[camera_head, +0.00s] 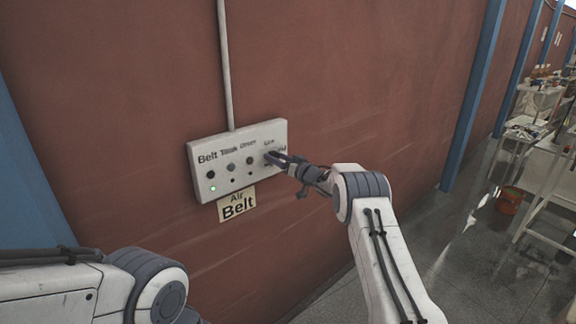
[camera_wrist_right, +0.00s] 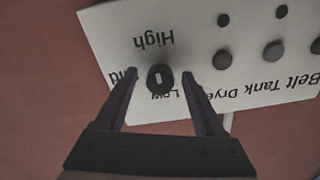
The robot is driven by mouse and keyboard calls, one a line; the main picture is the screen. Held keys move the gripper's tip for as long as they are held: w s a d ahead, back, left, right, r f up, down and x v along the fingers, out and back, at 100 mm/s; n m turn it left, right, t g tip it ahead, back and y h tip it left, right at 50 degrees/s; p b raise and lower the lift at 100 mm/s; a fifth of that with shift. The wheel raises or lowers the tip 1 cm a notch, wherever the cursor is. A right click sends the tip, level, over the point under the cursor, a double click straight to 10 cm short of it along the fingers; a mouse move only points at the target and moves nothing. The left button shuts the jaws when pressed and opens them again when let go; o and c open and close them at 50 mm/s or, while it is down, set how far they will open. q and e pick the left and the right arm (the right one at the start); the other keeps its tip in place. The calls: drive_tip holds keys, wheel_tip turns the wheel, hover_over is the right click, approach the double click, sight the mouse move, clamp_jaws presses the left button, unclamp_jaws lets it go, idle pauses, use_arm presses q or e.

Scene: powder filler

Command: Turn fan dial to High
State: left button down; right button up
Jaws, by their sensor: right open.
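The fan dial (camera_wrist_right: 160,79) is a round black knob with a white mark on the white control panel (camera_head: 217,165). The wrist view shows the panel upside down, with "High" above the dial and "Low" partly hidden below it. My right gripper (camera_head: 274,157) is at the right end of the panel and covers the dial in the head view. In the right wrist view my right gripper (camera_wrist_right: 160,75) is open, with one finger on each side of the dial and a visible gap to each. My left arm shows at lower left, but its gripper is out of view.
An "Air Belt" sign (camera_head: 238,205) hangs below. A grey conduit (camera_head: 226,60) runs up the red wall. A blue post (camera_head: 473,95) and cluttered tables stand farther right.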

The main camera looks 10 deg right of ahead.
drive_tip(key=b+v, duration=0.4)
drive_tip(key=v, duration=0.5)
drive_tip(key=shift+s, duration=0.35)
drive_tip(key=s+a+f+g+h+b, duration=0.2)
drive_tip(key=s+a+g+h, duration=0.35)
drive_tip(key=s+a, duration=1.05)
drive_tip(key=s+f+n+g, duration=0.1)
drive_tip(key=s+f+g, duration=0.1)
drive_tip(key=s, duration=1)
drive_tip(key=s+a+f+n+g+h+b, duration=0.1)
drive_tip(key=s+g, duration=0.4)
drive_tip(key=s, duration=0.8)
drive_tip(key=s+a+f+n+g, duration=0.1)
drive_tip(key=s+f+n+g, duration=0.2)
drive_tip(key=s, duration=0.9)
drive_tip(key=shift+s+a+f+h, duration=0.25)
drive_tip(key=shift+s+f+h, duration=0.15)
drive_tip(key=shift+f, duration=0.55)
drive_tip(key=shift+g, duration=0.25)
